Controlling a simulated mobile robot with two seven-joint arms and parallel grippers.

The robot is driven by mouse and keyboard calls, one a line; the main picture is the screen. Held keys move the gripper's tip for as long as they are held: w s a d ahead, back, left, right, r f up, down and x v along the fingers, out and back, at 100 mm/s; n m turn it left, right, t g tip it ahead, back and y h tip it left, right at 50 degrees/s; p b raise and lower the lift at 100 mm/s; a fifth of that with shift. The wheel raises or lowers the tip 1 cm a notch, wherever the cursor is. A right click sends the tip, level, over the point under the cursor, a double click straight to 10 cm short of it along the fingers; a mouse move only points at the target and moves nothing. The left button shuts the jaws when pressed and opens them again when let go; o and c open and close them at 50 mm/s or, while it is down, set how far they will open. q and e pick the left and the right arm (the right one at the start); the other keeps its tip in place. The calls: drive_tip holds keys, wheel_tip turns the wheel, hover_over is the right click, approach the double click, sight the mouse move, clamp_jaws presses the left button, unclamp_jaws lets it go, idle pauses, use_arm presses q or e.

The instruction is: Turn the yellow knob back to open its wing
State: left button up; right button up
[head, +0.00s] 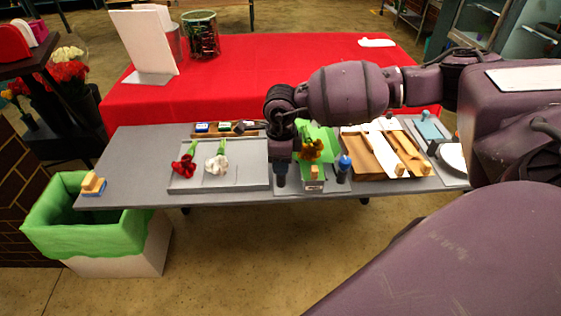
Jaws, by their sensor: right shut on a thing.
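My right gripper (281,161) points down at the fixture's left side, over a dark post (280,181). It is shut on what appears to be the yellow knob on top of this post; the fingers hide the knob itself. A blue knob (345,161) tops the matching dark post on the right side. I cannot tell the wings' exact angles. My left gripper is out of view.
A red flower (185,165) and a white flower (216,163) lie on a grey tray (245,181) to the left. A wooden tray (365,156) with white sheets is to the right. A green-lined bin (60,235) stands at the table's left end.

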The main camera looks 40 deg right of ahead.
drive_tip(key=n, duration=0.2)
drive_tip(key=shift+n+b, duration=0.35)
drive_tip(key=shift+n, duration=0.05)
drive_tip(key=n+b, duration=0.1)
drive_tip(key=n, duration=0.2)
drive_tip(key=shift+n, duration=0.3)
drive_tip(key=n+b, duration=0.1)
drive_tip(key=n, duration=0.1)
drive_tip(key=shift+n, duration=0.9)
drive_tip(key=shift+r, duration=0.1)
drive_tip(key=o, duration=0.9)
